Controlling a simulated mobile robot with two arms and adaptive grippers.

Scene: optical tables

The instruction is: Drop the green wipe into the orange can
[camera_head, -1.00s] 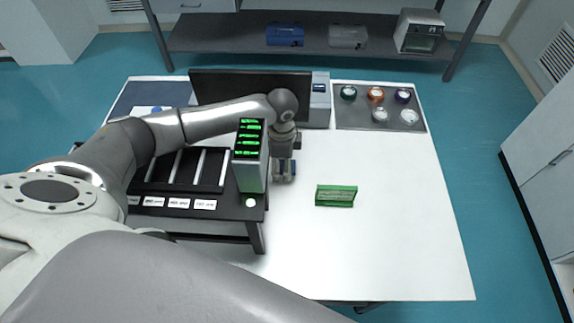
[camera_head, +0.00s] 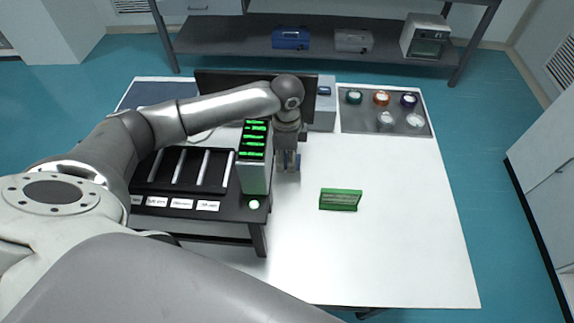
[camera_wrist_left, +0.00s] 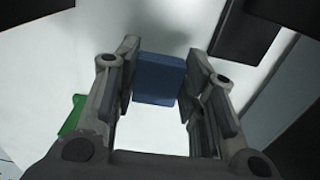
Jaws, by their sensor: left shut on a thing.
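My left gripper (camera_head: 289,165) is over the white table, just right of the tower with green lit bars. In the left wrist view its fingers (camera_wrist_left: 160,90) are shut on a small blue block-like piece (camera_wrist_left: 160,78). I see no green wipe that I can make out for sure; a green open holder (camera_head: 340,199) stands on the table to the right of the gripper, and its edge shows in the wrist view (camera_wrist_left: 72,116). The orange can (camera_head: 381,98) stands on the grey tray at the back right. My right gripper is not in view.
The grey tray (camera_head: 400,122) also holds green (camera_head: 354,96), blue (camera_head: 408,100) and two pale cans. The tower (camera_head: 254,160) stands close left of the gripper, beside a black rack (camera_head: 165,178). A dark monitor (camera_head: 240,84) is behind. The table's right part is clear.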

